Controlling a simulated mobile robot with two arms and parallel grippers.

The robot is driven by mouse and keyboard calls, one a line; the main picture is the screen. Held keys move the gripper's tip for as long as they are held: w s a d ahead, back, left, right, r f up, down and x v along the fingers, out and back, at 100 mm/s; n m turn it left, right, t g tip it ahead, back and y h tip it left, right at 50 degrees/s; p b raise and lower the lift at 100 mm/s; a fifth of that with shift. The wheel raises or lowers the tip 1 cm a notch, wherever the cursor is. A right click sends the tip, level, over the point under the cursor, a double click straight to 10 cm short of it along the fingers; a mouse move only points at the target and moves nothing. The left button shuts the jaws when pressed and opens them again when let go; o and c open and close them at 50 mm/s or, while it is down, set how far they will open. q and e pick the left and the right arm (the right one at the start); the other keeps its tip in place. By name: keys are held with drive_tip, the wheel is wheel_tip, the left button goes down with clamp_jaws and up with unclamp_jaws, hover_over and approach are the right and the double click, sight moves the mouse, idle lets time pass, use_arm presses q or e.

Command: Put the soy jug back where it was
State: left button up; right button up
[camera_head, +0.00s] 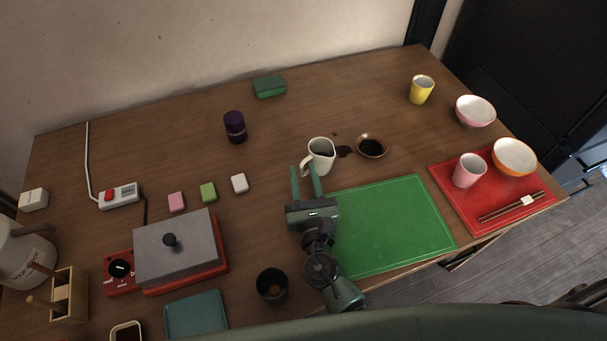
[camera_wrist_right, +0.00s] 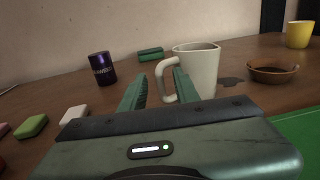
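The soy jug (camera_head: 321,156), a cream-white pitcher with dark liquid inside, stands upright on the wooden table behind the green mat. Its handle points left and toward me. My right gripper (camera_head: 303,170) is open, its green fingers pointing at the handle side. In the right wrist view the jug (camera_wrist_right: 198,70) stands just ahead and the handle shows between the spread fingertips of the gripper (camera_wrist_right: 157,80). I cannot tell whether they touch it. A brown saucer (camera_head: 358,148) holding dark liquid sits right of the jug. My left gripper is not in view.
Dark spilled drops (camera_head: 344,152) lie between jug and saucer. A dark purple can (camera_head: 235,127) stands left of the jug. The green mat (camera_head: 395,225) is bare. A red tray (camera_head: 450,185) with pink cup, bowl and chopsticks lies right.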

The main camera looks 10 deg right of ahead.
drive_tip(key=s+b, duration=0.1)
drive_tip(key=s, duration=0.9)
drive_tip(key=shift+s+d, duration=0.1)
drive_tip(key=shift+s, duration=0.9)
